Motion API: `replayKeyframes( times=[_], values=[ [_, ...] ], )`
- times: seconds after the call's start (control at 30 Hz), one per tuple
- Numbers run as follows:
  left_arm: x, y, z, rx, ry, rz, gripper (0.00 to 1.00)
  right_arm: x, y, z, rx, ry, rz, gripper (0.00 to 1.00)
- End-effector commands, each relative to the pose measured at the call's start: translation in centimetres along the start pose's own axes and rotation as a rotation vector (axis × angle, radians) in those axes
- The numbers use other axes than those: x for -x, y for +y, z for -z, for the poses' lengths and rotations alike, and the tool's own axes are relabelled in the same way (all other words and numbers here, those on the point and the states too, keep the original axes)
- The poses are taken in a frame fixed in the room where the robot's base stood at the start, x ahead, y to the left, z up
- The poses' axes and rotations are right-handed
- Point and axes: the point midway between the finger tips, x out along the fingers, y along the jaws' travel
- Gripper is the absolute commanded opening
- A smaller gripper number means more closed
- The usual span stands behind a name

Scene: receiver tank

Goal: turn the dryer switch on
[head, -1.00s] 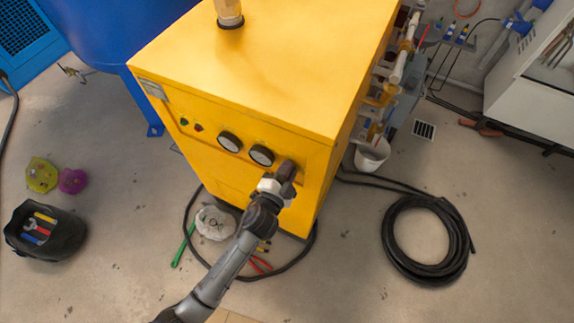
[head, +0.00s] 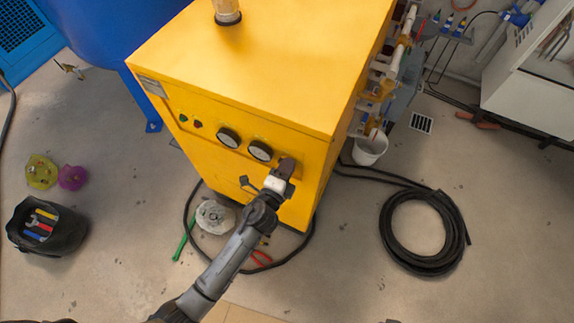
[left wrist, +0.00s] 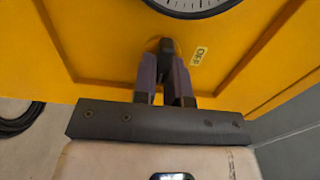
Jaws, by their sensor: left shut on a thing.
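The dryer is a yellow cabinet (head: 250,65) with dials and small lights on its front panel. Its switch is a dark knob (left wrist: 167,46) below a dial in the left wrist view, with an "OFF" label (left wrist: 199,56) beside it. My left gripper (left wrist: 166,68) is shut on this knob, one finger on each side. In the head view my left gripper (head: 286,168) is at the right end of the front panel and hides the switch. The knob's exact angle is hard to tell. My right gripper is not in view.
Two round gauges (head: 260,151) sit just left of my gripper. A black hose coil (head: 384,232) lies on the floor at right, and a white bucket (head: 369,150) stands by the cabinet. A black bin of tools (head: 65,238) is at left.

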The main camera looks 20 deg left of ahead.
Motion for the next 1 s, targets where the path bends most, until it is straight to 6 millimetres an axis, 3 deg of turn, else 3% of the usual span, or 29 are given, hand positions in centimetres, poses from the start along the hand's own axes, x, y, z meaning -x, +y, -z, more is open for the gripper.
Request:
replayKeyframes(
  times=[0.5,0.53,0.8,1.0],
  values=[
    [0.0,0.06,0.02,-0.02,0.001,0.0,0.0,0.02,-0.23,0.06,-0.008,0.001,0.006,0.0],
    [0.0,0.06,0.02,-0.02,0.001,0.0,0.14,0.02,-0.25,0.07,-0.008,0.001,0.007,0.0],
    [0.0,0.05,0.01,-0.018,0.0,0.0,0.38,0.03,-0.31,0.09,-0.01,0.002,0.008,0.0],
    [0.02,0.04,0.01,-0.017,0.0,0.0,0.38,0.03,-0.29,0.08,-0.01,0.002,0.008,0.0]
  ],
)
